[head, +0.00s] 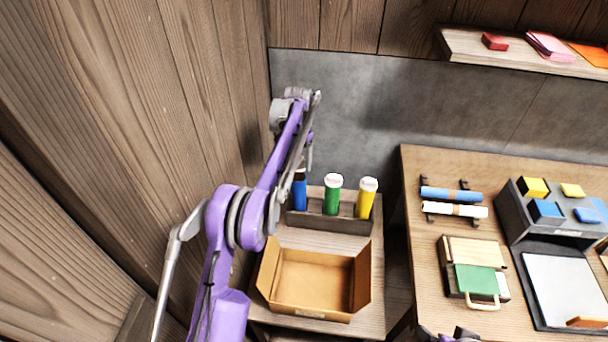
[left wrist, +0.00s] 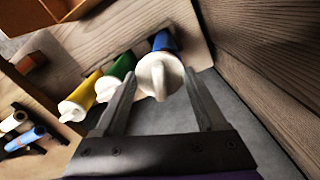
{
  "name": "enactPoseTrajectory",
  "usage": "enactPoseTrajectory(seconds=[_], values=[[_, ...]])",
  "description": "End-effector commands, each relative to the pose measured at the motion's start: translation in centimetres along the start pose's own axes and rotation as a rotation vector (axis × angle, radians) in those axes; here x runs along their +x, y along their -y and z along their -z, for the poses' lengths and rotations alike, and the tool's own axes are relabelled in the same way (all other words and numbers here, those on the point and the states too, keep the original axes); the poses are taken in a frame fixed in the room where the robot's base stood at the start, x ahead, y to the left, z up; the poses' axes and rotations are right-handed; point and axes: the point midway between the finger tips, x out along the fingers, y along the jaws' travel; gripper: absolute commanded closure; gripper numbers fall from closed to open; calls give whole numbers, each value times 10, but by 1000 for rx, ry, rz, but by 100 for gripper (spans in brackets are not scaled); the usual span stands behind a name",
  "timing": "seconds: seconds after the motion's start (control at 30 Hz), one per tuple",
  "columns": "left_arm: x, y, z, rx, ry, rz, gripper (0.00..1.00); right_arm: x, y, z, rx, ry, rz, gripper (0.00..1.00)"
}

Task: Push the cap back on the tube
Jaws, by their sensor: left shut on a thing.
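A blue tube (head: 300,196) stands in the tube rack (head: 330,222), its top hidden by my left arm in the head view. In the left wrist view the blue tube (left wrist: 164,42) shows behind a white cap (left wrist: 158,77). My left gripper (left wrist: 160,88) is shut on this cap, with one finger on each side. The cap is in line with the tube's end; I cannot tell whether it is seated or a little apart. My left gripper (head: 307,158) reaches down from above in the head view. The right gripper's fingers are not visible.
A green tube (head: 332,196) and a yellow tube (head: 366,199), both white-capped, stand beside the blue one. An open cardboard box (head: 312,310) lies in front. A wooden wall (head: 200,90) is close on the left. A second table (head: 424,262) stands at the right.

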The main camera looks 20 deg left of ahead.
Motion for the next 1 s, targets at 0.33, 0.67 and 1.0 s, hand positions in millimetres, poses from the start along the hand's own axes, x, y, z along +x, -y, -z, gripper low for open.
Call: enactPoseTrajectory(seconds=[0.33,0.67,1.0], values=[[-6,10,9,10,-6,0,79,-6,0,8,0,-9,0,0],[22,10,8,10,-6,0,79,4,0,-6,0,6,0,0],[49,10,9,10,-7,0,79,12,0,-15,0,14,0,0]])
